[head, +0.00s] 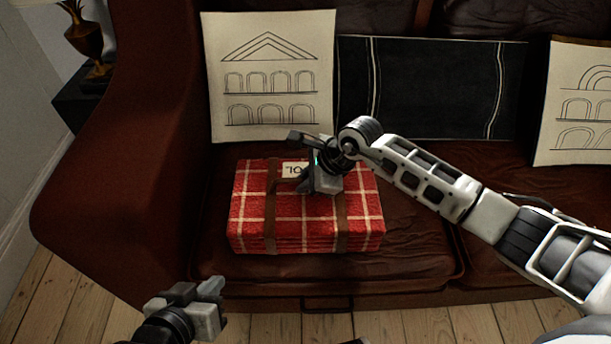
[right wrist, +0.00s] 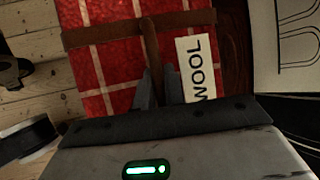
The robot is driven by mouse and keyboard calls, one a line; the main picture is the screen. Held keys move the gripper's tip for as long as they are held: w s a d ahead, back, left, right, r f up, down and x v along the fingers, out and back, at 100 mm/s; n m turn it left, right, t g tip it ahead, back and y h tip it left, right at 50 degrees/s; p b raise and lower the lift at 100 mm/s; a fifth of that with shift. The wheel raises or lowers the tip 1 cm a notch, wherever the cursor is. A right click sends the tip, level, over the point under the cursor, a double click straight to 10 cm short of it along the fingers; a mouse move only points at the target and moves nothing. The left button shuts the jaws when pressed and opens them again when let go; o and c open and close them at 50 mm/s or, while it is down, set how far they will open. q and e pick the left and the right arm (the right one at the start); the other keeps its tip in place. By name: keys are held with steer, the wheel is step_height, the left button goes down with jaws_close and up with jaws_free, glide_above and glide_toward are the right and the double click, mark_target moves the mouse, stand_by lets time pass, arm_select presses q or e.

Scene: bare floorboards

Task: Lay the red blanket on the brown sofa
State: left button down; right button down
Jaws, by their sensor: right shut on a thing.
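The folded red checked blanket (head: 290,228) with brown straps and a white label lies flat on the seat of the brown sofa (head: 150,190), left of centre. My right gripper (head: 312,180) is over its top, shut on the brown strap between the two bands. In the right wrist view the fingers (right wrist: 160,88) close around this strap (right wrist: 152,45), beside the "WOOL" label (right wrist: 197,70). The blanket (right wrist: 105,70) fills the upper middle there. My left gripper (head: 215,298) is low in the head view, in front of the sofa, away from the blanket, with its fingertips seen unclearly.
A cream cushion (head: 270,75) and a black cushion (head: 430,88) lean on the backrest behind the blanket. Another cream cushion (head: 575,105) is at the right. A side table (head: 85,105) with a lamp stands at the left. Bare floorboards (head: 60,300) lie in front.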

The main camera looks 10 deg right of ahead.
steer(key=shift+w+a+r, duration=0.1)
steer(key=shift+w+r, duration=0.05)
steer(key=c, duration=1.7)
jaws_free()
steer(key=shift+f, duration=0.2)
steer(key=shift+o, duration=1.1)
